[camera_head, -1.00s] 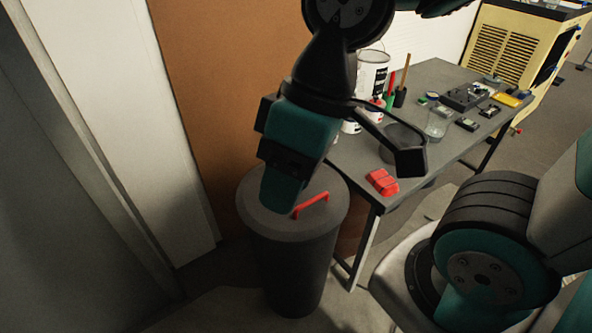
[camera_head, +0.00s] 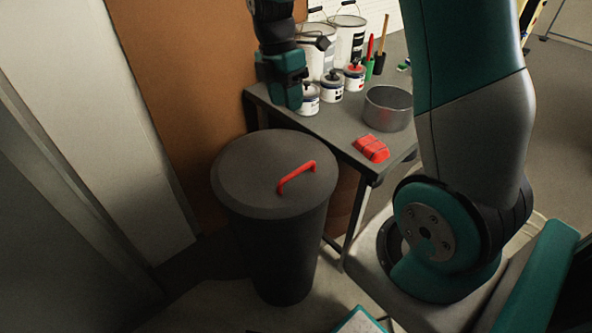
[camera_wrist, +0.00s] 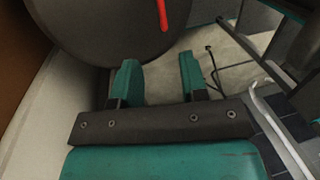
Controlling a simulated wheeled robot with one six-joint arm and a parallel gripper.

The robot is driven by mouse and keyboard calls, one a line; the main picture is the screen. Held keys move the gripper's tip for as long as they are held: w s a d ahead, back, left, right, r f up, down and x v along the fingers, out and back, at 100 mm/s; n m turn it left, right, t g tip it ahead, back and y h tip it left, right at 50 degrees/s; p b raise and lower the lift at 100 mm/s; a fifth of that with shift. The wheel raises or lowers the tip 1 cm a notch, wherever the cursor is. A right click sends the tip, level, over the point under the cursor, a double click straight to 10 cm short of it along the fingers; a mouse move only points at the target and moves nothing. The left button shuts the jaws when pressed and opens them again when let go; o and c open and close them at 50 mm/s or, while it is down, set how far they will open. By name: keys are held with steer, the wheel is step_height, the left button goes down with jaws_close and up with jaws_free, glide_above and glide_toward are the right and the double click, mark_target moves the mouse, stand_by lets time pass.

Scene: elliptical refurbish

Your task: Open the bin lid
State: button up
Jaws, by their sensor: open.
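The dark grey round bin (camera_head: 275,255) stands upright on the floor in the head view. Its flat lid (camera_head: 250,172) is on top and looks closed. A red arched handle (camera_head: 296,176) sits on the lid. In the wrist view the lid (camera_wrist: 105,35) fills the upper left and the red handle (camera_wrist: 162,14) shows at the top edge. My gripper (camera_wrist: 157,75) is open and empty, with its two teal fingers apart. The fingers lie just below the lid's edge in that picture, away from the handle. In the head view my gripper (camera_head: 285,92) is above and behind the bin.
A grey table (camera_head: 330,133) stands right behind the bin. It bears a metal pot (camera_head: 388,108), a red block-like object (camera_head: 371,149), several paint cans (camera_head: 331,82) and tools. A brown panel (camera_head: 175,75) and a white wall (camera_head: 100,90) stand left of the bin.

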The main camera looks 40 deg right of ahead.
mark_target(297, 170)
steer(key=s+f, duration=0.1)
steer(key=f, duration=0.4)
steer(key=s+f+b, duration=0.1)
steer(key=f, duration=0.5)
steer(key=s+f, duration=0.1)
steer(key=f, duration=0.4)
steer(key=shift+s+f+b, duration=0.2)
steer(key=shift+f+b, duration=0.15)
steer(key=shift+b, duration=0.05)
jaws_close()
